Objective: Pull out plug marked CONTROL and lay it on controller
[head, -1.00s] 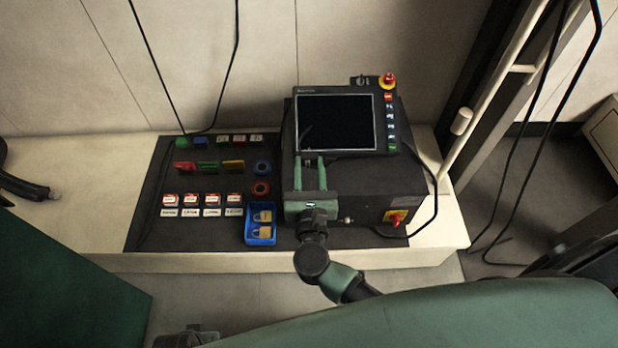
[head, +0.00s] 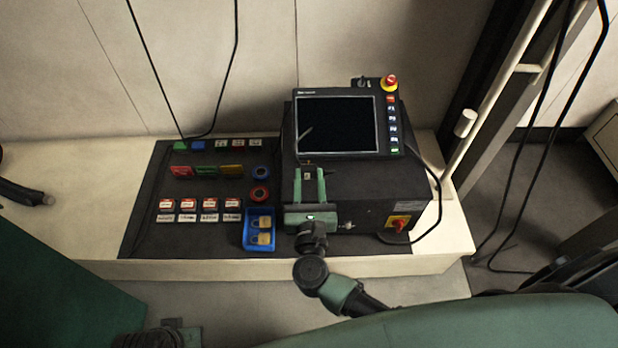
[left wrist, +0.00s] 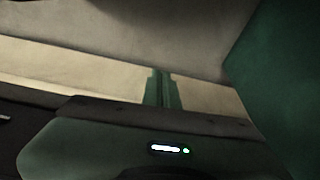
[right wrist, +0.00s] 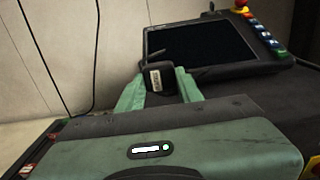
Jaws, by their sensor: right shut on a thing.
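The controller (head: 375,186) is a black box on the bench, with a screen unit (head: 337,125) on top at its back. My right gripper (head: 308,175) is over the box's left part, in front of the screen. It is shut on a small black plug with a pale label, which shows between the fingers in the right wrist view (right wrist: 156,80). The label's text is too small to read. The plug looks clear of any socket, but its height above the box is hard to judge. My left gripper (left wrist: 162,88) shows in the left wrist view, fingers together and empty.
A dark mat (head: 150,235) left of the controller carries coloured tags, labelled red-and-white blocks, tape rolls and a blue tray (head: 259,242) with padlocks. A red-yellow switch (head: 398,222) is on the controller's front. A cable (head: 438,205) loops at its right. The box top right of my gripper is clear.

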